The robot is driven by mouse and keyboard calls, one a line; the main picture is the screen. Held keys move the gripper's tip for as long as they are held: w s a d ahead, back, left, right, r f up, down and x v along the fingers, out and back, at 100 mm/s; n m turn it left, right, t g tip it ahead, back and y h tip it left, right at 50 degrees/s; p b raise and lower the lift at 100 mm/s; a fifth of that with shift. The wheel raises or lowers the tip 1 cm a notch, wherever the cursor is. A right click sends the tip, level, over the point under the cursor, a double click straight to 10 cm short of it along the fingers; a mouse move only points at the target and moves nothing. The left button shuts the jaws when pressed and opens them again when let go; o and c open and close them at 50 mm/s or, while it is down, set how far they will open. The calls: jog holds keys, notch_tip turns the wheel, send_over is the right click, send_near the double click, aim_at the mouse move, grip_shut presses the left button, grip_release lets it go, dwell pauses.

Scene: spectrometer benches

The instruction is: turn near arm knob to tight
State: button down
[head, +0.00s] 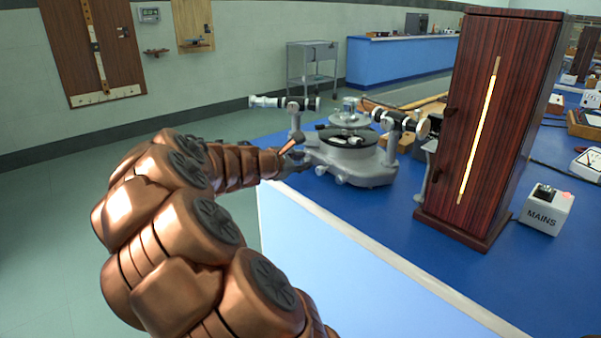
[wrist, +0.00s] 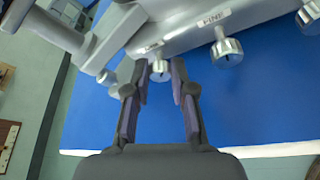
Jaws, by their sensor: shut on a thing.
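The grey spectrometer (head: 365,170) stands on the blue bench top near its left edge. In the wrist view, a small silver knob (wrist: 160,68) sticks out from the side of its grey base (wrist: 185,30), below a small label too blurred to read. My gripper (wrist: 158,84) has one finger on each side of this knob and is shut on it. In the head view my gripper (head: 292,164) is at the left side of the spectrometer base, where the knob is hidden. The knob's pointer or tightness cannot be read.
Another silver knob (wrist: 227,52) with a label is to the right of the held one. A tall dark wooden lamp housing (head: 490,120) with a glowing slit and a white MAINS box (head: 544,210) stand to the right. The bench front (head: 330,250) is near my arm.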

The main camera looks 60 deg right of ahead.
jog(key=m+b, duration=0.1)
jog(key=b, duration=0.2)
jog(key=m+t+h+b, duration=0.1)
jog(key=m+b, duration=0.1)
jog(key=f+m+t+b, duration=0.1)
jog(key=b, duration=0.2)
jog(key=shift+s+m+h+b, duration=0.3)
jog(key=shift+h, duration=0.1)
jog(key=m+b, duration=0.2)
jog(key=b, duration=0.1)
jog(key=shift+r+t+h, duration=0.15)
jog(key=shift+t+h, duration=0.25)
jog(key=c, duration=1)
grip_release()
jog(key=shift+w+a+r, duration=0.1)
jog(key=shift+r, duration=0.1)
